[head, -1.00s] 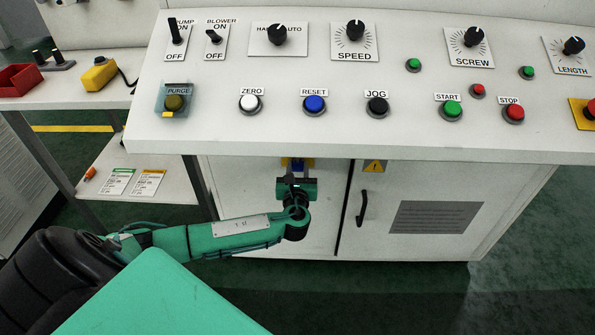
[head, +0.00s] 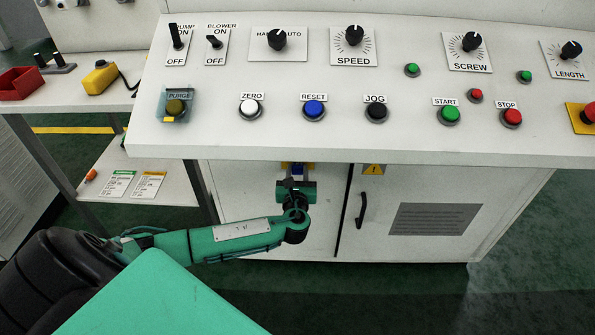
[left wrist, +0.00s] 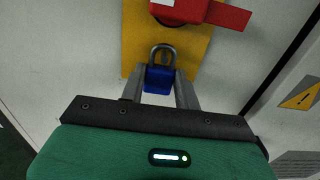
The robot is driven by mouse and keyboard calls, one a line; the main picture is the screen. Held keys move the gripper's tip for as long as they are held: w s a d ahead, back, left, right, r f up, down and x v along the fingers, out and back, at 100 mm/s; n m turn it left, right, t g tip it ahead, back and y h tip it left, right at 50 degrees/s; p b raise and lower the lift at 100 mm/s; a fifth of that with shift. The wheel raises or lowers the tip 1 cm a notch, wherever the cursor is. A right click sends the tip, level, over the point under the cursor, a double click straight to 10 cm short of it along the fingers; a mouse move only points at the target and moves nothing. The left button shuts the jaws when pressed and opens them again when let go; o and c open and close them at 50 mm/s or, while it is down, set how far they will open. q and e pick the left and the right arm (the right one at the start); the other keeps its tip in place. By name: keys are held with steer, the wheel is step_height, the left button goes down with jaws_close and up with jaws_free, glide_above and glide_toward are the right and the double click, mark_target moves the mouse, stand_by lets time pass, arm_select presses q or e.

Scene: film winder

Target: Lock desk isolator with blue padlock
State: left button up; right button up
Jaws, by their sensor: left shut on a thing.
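The blue padlock (left wrist: 159,79) is held between the fingers of my left gripper (left wrist: 160,88), its grey shackle pointing up toward the isolator. The desk isolator shows in the left wrist view as a yellow plate (left wrist: 139,45) with a red handle (left wrist: 229,15) turned to the right, partly cut off at the top. The shackle lies in front of the yellow plate, below the red part; I cannot tell if it touches anything. In the head view my left gripper (head: 296,180) is at the desk's front panel, under the overhang, where the padlock shows only as a bit of blue. My right gripper is not in view.
The control desk top (head: 330,135) with buttons and knobs overhangs the isolator. A cabinet door with a black handle (head: 361,210) is to the right. A side table at left holds a red bin (head: 21,82) and a yellow pendant (head: 100,76). A lower shelf carries tags (head: 118,184).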

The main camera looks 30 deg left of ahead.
arm_select(q)
steer(key=o, duration=1.1)
steer(key=p+v, duration=0.1)
steer(key=v, duration=1.2)
steer(key=shift+s+d+f, duration=0.1)
steer(key=shift+s+d, duration=0.05)
steer(key=shift+s, duration=0.25)
